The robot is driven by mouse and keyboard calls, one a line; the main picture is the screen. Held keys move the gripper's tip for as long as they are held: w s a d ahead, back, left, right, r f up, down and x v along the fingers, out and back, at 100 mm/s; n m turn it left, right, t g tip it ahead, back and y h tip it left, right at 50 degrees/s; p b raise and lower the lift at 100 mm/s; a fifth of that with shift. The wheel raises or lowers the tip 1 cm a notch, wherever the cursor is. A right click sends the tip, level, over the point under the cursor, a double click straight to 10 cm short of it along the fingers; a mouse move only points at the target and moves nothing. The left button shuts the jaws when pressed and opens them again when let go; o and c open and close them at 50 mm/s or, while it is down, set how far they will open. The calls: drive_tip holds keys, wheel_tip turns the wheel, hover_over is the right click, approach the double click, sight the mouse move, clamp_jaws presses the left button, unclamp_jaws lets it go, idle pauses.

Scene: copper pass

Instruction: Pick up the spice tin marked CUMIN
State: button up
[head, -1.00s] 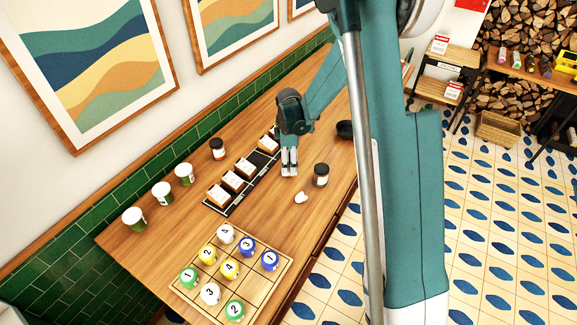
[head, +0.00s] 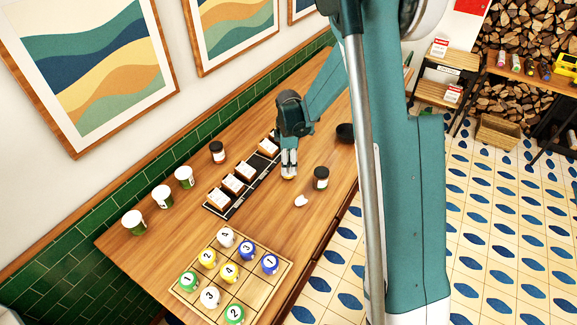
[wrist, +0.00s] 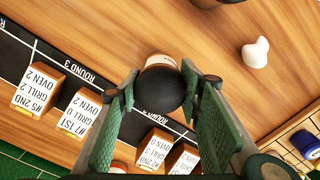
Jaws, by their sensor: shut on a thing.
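My gripper (head: 289,171) is low over the wooden table, beside the black strip with tickets. In the wrist view its two fingers (wrist: 160,84) are shut around a round tin with a black lid (wrist: 157,94). Part of a pale label shows on the tin's far side; I cannot read a name on it. In the head view the fingers hide most of this tin. A similar dark-lidded jar (head: 321,178) stands to the right of my gripper, and another (head: 217,152) stands to the left near the wall. Their names are not readable.
A small white object (head: 301,201) lies near the right jar. The black strip (head: 215,208) carries several wooden blocks with tickets. Several white-and-green cups (head: 162,196) stand along the wall. A wooden tray (head: 258,299) of numbered balls is in front. A dark bowl (head: 345,131) is behind.

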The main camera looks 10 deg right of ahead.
drive_tip(key=shift+r, duration=4.7)
